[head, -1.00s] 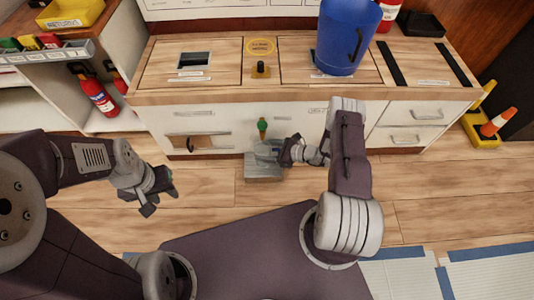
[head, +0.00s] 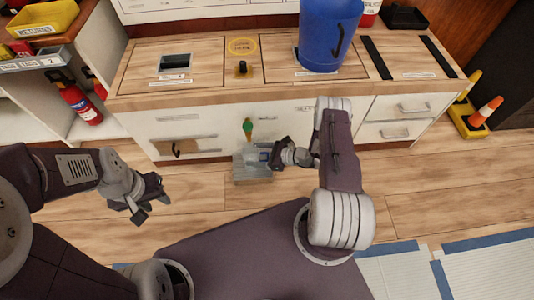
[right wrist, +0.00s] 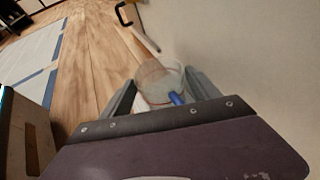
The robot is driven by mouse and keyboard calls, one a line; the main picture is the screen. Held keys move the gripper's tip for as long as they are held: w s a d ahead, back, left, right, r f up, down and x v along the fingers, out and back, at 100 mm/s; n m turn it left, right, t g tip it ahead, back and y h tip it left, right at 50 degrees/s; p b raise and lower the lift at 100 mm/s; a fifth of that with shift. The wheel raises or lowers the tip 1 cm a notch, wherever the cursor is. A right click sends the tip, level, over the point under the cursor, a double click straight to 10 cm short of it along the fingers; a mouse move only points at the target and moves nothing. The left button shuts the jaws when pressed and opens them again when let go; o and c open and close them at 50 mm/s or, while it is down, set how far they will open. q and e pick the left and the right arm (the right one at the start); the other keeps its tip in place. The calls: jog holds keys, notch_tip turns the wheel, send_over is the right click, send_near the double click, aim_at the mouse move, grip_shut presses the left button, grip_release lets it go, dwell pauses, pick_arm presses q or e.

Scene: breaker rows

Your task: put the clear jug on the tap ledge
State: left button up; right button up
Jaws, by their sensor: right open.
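The clear jug (head: 262,154) appears to stand on the grey tap ledge (head: 252,174), below the green-and-yellow tap (head: 247,127) on the cabinet front. It is see-through and small in the head view, so its exact contact with the ledge is hard to tell. In the right wrist view the jug (right wrist: 155,75) is between the two fingers, with a blue part near the palm. My right gripper (head: 275,154) is open, at the jug's right side. My left gripper (head: 155,202) is open and empty, away to the left over the floor.
The white cabinet (head: 285,117) stands behind the ledge, with a blue bucket (head: 328,35) on its wooden top. A red extinguisher (head: 77,98) is at the left. Wooden floor around the ledge is clear.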

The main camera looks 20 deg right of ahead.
jog(key=p+v, duration=0.4)
jog(key=v, duration=0.6)
jog(key=s+a+r+n+g+h, duration=0.1)
jog(key=s+r+n+g+h, duration=0.1)
jog(key=r+n, duration=0.6)
jog(key=s+a+r+n+g+h, duration=0.2)
jog(key=s+r+n+h, duration=0.2)
jog(key=r+n, duration=0.5)
jog(key=s+a+r+n+g+h, duration=0.1)
jog(key=s+r+n+g+h, duration=0.2)
jog(key=r+n, duration=0.5)
jog(key=s+h, duration=0.1)
jog(key=s, duration=0.1)
jog(key=shift+s+a+r+n, duration=0.2)
jog(key=shift+s+a+n, duration=0.1)
jog(key=shift+a, duration=0.1)
